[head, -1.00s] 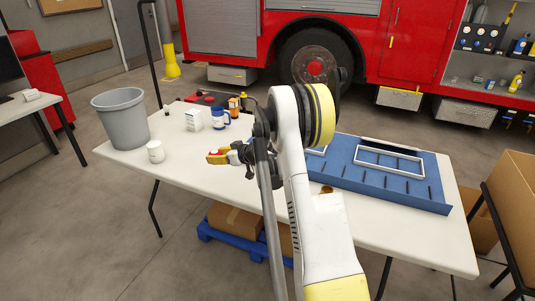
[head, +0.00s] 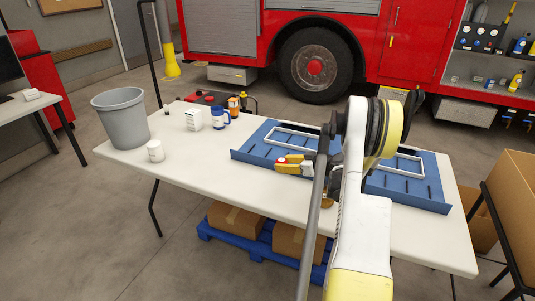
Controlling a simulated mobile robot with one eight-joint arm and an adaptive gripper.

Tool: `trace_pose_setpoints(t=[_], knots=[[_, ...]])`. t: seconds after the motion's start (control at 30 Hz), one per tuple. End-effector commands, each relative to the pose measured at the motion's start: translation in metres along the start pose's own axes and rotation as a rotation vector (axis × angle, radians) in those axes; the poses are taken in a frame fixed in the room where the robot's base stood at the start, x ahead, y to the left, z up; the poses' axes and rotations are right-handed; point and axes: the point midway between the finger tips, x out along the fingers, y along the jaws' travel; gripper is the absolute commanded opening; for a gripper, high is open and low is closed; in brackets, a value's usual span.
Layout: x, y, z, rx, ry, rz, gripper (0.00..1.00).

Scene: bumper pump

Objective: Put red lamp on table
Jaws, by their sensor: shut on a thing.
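My gripper (head: 303,167) is shut on a small yellow and red object, which looks like the red lamp (head: 290,163). It holds the lamp at the left side of my wrist, in front of the blue tray on the table. The white table (head: 200,172) spans the middle of the view. The lamp appears to be above the table or the tray's front edge; its exact height cannot be told. My arm hides part of the tray and the table's right half.
The blue tray (head: 430,205) with white frames covers the table's right back. The table's left front is clear.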

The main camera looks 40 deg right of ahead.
Motion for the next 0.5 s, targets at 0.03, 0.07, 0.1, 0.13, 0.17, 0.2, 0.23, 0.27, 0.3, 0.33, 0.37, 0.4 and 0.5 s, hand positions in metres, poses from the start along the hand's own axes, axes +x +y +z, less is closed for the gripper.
trace_pose_setpoints(t=[0.03, 0.07, 0.1, 0.13, 0.17, 0.2, 0.23, 0.27, 0.3, 0.33, 0.37, 0.4, 0.5], knots=[[-0.007, -0.004, 0.003, 0.001, 0.001, 0.001, 0.11], [-0.009, -0.006, 0.004, 0.000, 0.001, 0.000, 0.11], [-0.008, -0.009, 0.006, 0.000, 0.001, -0.001, 0.11], [-0.005, -0.011, 0.008, -0.001, 0.001, -0.002, 0.11], [-0.001, -0.013, 0.009, -0.002, 0.001, -0.003, 0.11], [0.008, -0.016, 0.012, -0.002, 0.001, -0.004, 0.11], [0.016, -0.019, 0.013, -0.003, 0.001, -0.005, 0.11], [0.025, -0.021, 0.015, -0.003, 0.001, -0.005, 0.11], [0.036, -0.025, 0.018, -0.003, 0.001, -0.006, 0.11], [0.045, -0.028, 0.019, -0.003, 0.001, -0.005, 0.11], [0.053, -0.030, 0.021, -0.003, 0.000, -0.005, 0.11], [0.065, -0.033, 0.023, -0.004, 0.001, -0.005, 0.11], [0.088, -0.040, 0.027, -0.002, 0.001, -0.003, 0.11]])
